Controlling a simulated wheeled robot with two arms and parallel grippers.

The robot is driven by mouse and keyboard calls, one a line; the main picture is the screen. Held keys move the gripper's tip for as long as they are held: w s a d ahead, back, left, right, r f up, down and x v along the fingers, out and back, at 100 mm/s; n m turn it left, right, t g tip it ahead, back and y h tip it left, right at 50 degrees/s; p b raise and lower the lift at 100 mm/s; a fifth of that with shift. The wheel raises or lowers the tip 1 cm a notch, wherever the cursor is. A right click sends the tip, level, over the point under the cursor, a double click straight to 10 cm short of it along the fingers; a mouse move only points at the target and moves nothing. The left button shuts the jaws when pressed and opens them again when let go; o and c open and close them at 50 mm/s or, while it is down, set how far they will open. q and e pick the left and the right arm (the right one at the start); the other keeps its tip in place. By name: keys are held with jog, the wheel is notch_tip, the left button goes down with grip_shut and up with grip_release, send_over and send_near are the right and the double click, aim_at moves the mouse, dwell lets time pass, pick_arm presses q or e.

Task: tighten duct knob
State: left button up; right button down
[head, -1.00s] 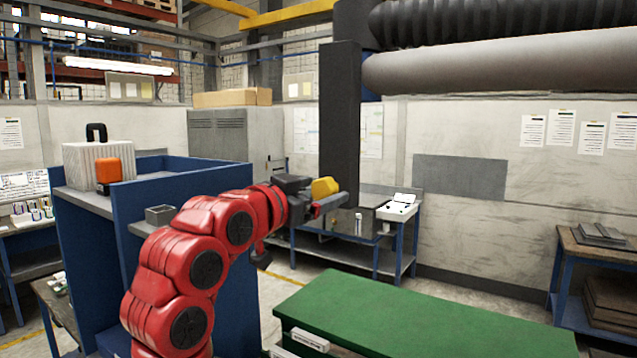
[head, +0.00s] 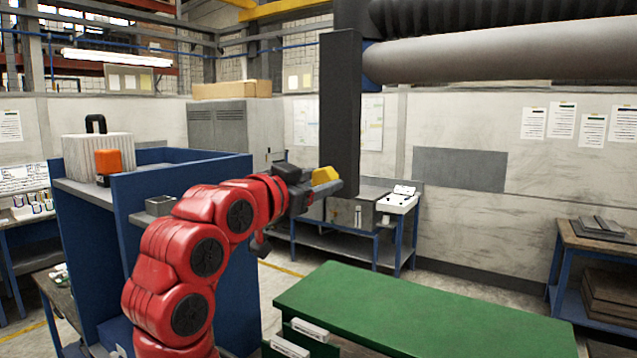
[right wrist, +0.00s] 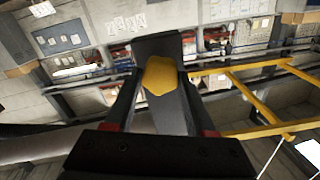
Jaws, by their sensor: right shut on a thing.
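The yellow knob (head: 326,175) sits at the lower end of a dark upright post (head: 340,110), in the middle of the head view. My right gripper (head: 322,187), on the red arm from the lower left, is at the knob and shut on it. In the right wrist view the yellow knob (right wrist: 160,76) is between the two dark fingers of the right gripper (right wrist: 160,90), with dark post material around it. The fingers hide part of the knob, and its turn angle is hard to read. My left gripper is not in view.
A grey duct pipe (head: 500,52) and a black ribbed hose (head: 500,20) run right from the post's top. A green-topped bench (head: 430,310) stands below right. A blue cabinet (head: 190,190) is behind the arm at left. Open floor lies between bench and back table.

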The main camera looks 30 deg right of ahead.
jog(key=m+b, duration=0.2)
jog(key=shift+f+b, duration=0.25)
jog(key=shift+b, duration=0.05)
jog(key=m+b, duration=0.1)
jog(key=m, duration=0.2)
jog(key=shift+r, duration=0.1)
jog(key=m, duration=0.2)
jog(key=shift+m, duration=0.4)
jog(key=m, duration=0.3)
jog(key=shift+m, duration=0.3)
jog(key=m, duration=0.6)
jog(key=shift+s, duration=0.1)
jog(key=shift+m, duration=0.3)
jog(key=shift+c, duration=1.2)
grip_release()
